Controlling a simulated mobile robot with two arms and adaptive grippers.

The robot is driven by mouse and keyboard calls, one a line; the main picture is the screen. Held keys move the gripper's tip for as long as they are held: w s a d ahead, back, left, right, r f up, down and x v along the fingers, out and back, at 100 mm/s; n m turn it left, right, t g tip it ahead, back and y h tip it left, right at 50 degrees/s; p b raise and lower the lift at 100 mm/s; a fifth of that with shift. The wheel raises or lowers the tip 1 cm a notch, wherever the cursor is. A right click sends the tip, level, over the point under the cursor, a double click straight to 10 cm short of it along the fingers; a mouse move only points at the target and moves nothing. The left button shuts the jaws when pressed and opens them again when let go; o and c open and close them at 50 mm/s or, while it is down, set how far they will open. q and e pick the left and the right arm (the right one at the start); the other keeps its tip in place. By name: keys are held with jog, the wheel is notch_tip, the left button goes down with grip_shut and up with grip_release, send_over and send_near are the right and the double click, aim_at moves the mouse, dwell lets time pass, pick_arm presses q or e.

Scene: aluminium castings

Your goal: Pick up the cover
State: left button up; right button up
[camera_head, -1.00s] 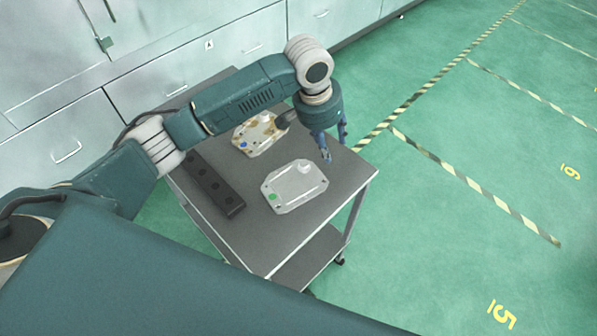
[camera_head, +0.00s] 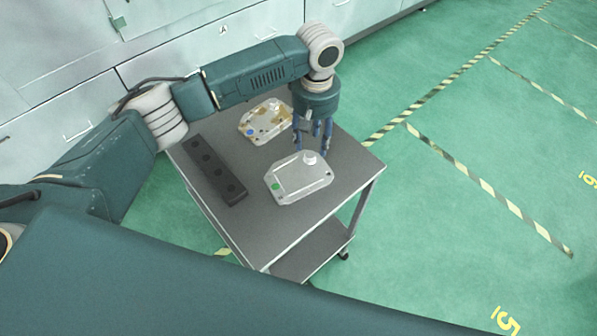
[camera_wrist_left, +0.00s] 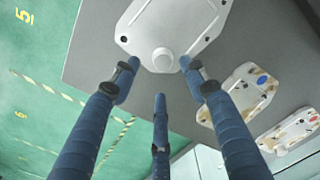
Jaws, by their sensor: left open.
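A clean silver cover (camera_head: 299,183) with a round raised knob and a green dot lies flat on the grey cart top. In the left wrist view the cover (camera_wrist_left: 172,25) is at the top, partly cut off, with its knob between the fingertips. My left gripper (camera_head: 308,142) points down at the knob end of the cover, its blue fingers spread. In the left wrist view the gripper (camera_wrist_left: 158,75) is open and empty. I cannot tell whether a fingertip touches the cover. My right gripper does not show.
A brown-stained casting (camera_head: 266,121) with a blue dot lies behind the cover. Another stained casting (camera_wrist_left: 290,131) shows in the left wrist view. A black block with holes (camera_head: 213,170) lies left on the cart (camera_head: 262,231). Cabinets stand behind; floor is free to the right.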

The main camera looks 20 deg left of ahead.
aim_at(311, 155)
pick_arm(q)
jog(key=shift+s+f, duration=0.1)
jog(key=shift+f, duration=0.2)
jog(key=f+p, duration=0.1)
jog(key=f, duration=0.2)
jog(key=shift+s+a+f+p, duration=0.15)
jog(key=shift+s+f+p, duration=0.05)
jog(key=shift+f+p, duration=0.2)
jog(key=shift+f, duration=0.5)
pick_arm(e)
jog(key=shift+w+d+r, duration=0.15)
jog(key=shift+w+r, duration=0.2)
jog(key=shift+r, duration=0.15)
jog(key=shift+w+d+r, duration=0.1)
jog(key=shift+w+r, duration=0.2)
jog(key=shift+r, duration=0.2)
pick_arm(q)
grip_shut()
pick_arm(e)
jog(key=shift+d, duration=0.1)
